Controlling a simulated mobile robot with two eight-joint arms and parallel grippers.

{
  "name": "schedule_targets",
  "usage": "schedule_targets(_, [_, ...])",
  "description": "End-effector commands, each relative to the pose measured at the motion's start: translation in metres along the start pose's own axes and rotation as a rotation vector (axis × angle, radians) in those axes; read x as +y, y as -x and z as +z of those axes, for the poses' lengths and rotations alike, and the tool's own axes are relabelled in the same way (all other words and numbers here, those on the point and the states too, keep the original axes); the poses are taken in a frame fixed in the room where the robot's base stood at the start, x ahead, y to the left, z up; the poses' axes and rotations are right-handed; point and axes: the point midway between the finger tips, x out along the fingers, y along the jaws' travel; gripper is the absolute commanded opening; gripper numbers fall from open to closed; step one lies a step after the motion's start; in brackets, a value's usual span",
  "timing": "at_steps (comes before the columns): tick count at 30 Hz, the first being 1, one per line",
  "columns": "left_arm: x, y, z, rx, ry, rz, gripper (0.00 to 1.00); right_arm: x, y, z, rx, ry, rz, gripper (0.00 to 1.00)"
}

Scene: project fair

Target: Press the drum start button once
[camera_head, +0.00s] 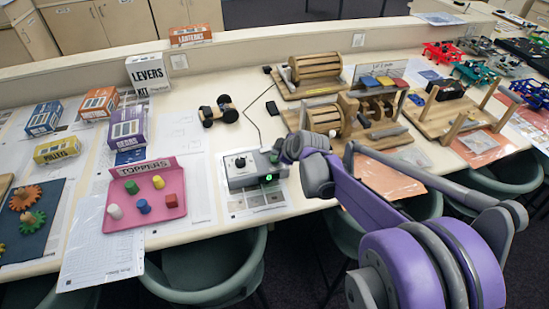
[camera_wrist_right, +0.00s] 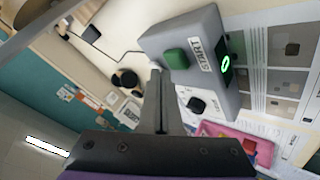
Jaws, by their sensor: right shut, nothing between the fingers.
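A grey control box (camera_head: 243,173) stands on the table, with a black knob (camera_head: 240,162) on top and a green light on its front. In the right wrist view, the box (camera_wrist_right: 208,35) carries a green button (camera_wrist_right: 176,58) by a START label and a lit green display (camera_wrist_right: 225,62). My right gripper (camera_head: 277,156) is shut and empty over the box's right end, hiding the button in the head view. In the wrist view its fingertips (camera_wrist_right: 156,72) appear close beside the button; contact cannot be told. My left gripper is not in view.
Wooden drum devices (camera_head: 316,68) stand behind and right of the box. A thin cable runs behind it to a small black block (camera_head: 272,108).

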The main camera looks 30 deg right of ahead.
Motion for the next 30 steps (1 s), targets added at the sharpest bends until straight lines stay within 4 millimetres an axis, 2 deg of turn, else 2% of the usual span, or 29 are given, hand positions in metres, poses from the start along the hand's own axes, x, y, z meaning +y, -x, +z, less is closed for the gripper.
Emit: schedule_targets(30, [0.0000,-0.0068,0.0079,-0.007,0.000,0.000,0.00,-0.0069,-0.0091,0.0067,0.000,0.000,0.000,0.00])
